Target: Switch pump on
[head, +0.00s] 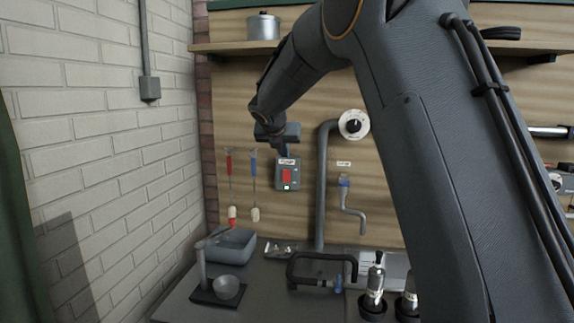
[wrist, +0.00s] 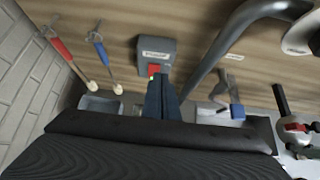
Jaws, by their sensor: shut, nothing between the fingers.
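The grey pump switch box (head: 295,186) hangs on the wooden back wall, with a white label near its top, a red rocker (head: 286,176) and a bright green lamp (head: 287,187) below it. In the wrist view, the box (wrist: 168,48) is just beyond my fingertips, and the red part is partly hidden by them. My gripper (head: 284,152) is shut and empty, with its fingers in front of the upper part of the box. In the wrist view, its fingertips (wrist: 160,80) overlap the red rocker's lower part; I cannot tell whether they touch it.
Red and blue-handled brushes (head: 254,185) hang left of the box. A brick wall stands left.

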